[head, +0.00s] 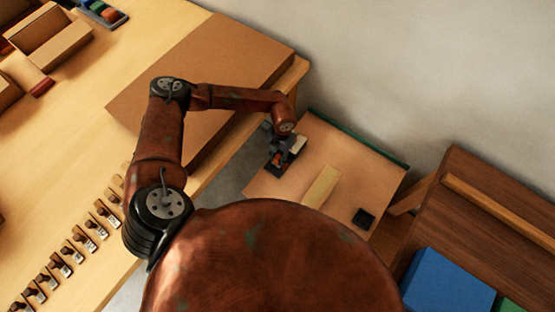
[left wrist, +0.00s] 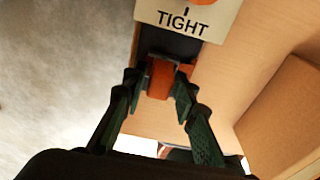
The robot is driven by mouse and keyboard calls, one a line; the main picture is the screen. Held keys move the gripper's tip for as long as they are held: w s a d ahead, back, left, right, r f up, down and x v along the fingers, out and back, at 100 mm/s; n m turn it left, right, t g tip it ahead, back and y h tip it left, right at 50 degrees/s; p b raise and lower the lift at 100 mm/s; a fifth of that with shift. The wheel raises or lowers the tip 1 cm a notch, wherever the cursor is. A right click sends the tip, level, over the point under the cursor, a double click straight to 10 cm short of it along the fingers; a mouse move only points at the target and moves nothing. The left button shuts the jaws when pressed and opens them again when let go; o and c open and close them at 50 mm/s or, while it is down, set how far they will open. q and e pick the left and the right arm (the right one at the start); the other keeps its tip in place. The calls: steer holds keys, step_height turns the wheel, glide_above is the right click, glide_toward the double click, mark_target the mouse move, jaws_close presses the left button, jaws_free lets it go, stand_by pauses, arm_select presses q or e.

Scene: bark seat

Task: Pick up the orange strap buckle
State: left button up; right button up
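The orange strap buckle (left wrist: 160,80) shows in the left wrist view on a dark strap (left wrist: 170,43), below a cream plate (left wrist: 190,22) reading "TIGHT". In the head view the buckle (head: 277,157) is a small orange spot, partly hidden by my gripper. My left gripper (left wrist: 160,78) has its two dark green fingers on either side of the buckle, with narrow gaps at the sides. It looks open; contact cannot be made out. In the head view my left gripper (head: 279,158) is over the tan bench top (head: 262,187). My right gripper is not in view.
A pale wooden block (head: 322,186) and a black square (head: 363,218) lie on the bench top. A large brown board (head: 215,75) lies on the table at left. A dark wooden surface with a blue box (head: 447,285) is at right. A grey wall is behind.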

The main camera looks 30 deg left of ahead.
arm_select(q)
jaws_close()
steer(key=shift+r, duration=0.1)
